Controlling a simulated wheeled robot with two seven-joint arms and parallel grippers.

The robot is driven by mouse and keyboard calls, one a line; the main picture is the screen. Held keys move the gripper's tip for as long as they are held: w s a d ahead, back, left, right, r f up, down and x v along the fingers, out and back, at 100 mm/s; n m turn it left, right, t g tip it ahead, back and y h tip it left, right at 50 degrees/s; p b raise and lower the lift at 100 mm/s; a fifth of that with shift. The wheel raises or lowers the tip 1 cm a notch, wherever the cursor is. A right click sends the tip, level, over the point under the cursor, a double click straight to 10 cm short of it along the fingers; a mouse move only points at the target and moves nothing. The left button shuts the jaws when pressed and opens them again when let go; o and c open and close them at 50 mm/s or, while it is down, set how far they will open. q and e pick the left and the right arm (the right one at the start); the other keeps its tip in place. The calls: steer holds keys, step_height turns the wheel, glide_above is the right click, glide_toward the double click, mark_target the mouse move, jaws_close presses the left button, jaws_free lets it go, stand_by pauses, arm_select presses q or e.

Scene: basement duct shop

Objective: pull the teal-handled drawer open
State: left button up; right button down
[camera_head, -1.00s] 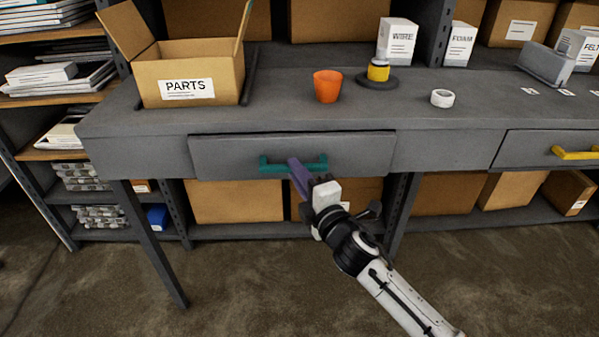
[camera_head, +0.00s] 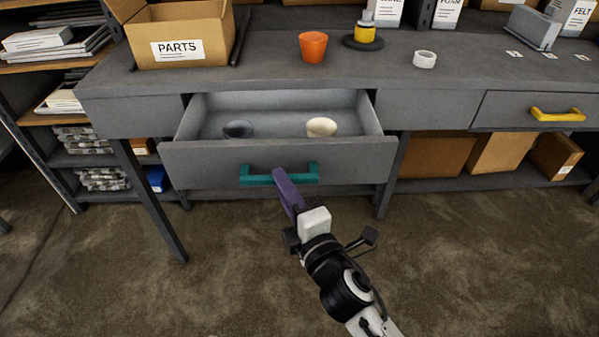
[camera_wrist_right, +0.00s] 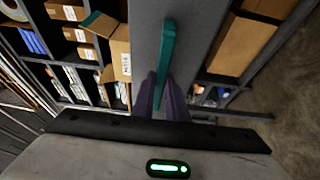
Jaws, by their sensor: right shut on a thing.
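The grey drawer (camera_head: 350,165) with the teal handle (camera_head: 253,180) stands pulled out from the grey workbench, its inside showing. A dark round thing (camera_head: 238,129) and a cream round thing (camera_head: 321,127) lie in it. My right gripper (camera_head: 281,178), with purple fingers, is shut on the teal handle near its middle. In the right wrist view the teal handle (camera_wrist_right: 168,50) runs between the purple fingers (camera_wrist_right: 160,92). My left gripper is not in view.
On the bench top stand a PARTS box (camera_head: 182,50), an orange cup (camera_head: 313,47), a yellow item on a dark disc (camera_head: 365,34) and a white ring (camera_head: 424,59). A yellow-handled drawer (camera_head: 500,112) is shut at right. The floor in front is clear.

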steer(key=shift+s, duration=0.15)
steer(key=c, duration=1.8)
jaws_free()
steer(key=shift+o, duration=0.2)
